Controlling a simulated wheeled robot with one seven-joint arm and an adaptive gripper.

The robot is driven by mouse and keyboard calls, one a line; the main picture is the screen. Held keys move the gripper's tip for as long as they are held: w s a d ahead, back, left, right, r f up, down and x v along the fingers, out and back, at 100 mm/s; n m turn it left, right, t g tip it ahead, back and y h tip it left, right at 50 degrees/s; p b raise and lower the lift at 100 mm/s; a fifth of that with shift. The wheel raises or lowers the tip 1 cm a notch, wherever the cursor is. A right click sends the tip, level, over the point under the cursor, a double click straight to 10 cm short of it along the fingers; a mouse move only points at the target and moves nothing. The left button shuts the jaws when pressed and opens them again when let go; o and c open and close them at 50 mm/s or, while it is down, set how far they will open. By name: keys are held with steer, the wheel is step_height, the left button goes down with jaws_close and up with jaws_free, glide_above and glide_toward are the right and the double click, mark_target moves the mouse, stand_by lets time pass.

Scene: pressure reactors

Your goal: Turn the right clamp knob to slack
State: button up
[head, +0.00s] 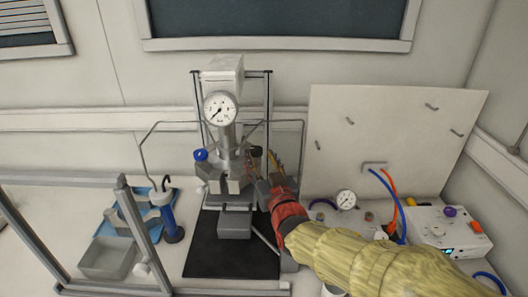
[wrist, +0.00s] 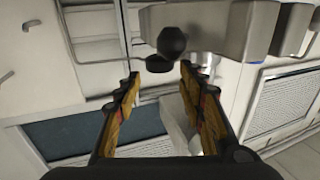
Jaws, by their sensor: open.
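The reactor (head: 228,150) stands on a dark mat, with a round pressure gauge (head: 220,108) on top and grey clamp blocks around its neck. A dark round knob (head: 256,151) shows on its right side, partly hidden by my gripper (head: 268,163). In the wrist view a black ball-shaped knob (wrist: 172,42) sits by a grey clamp block (wrist: 235,28), just beyond the fingertips. A flat black disc (wrist: 159,64) lies in front of the opening. My gripper (wrist: 160,72) is open, its yellow-padded fingers apart with nothing visibly held. Contact with the knob cannot be told.
A bent metal tube frame (head: 303,150) and upright posts surround the reactor. On the left are a blue knob (head: 200,155), a blue tray (head: 120,222) and a grey rail frame (head: 145,235). A white panel (head: 390,130) and control box (head: 450,232) with hoses stand right.

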mark_target(258, 153)
steer(key=b+x, duration=0.1)
steer(key=x, duration=0.4)
steer(key=shift+w+a, duration=0.1)
steer(key=shift+w, duration=0.3)
steer(key=shift+c, duration=1.1)
steer(key=c, duration=0.7)
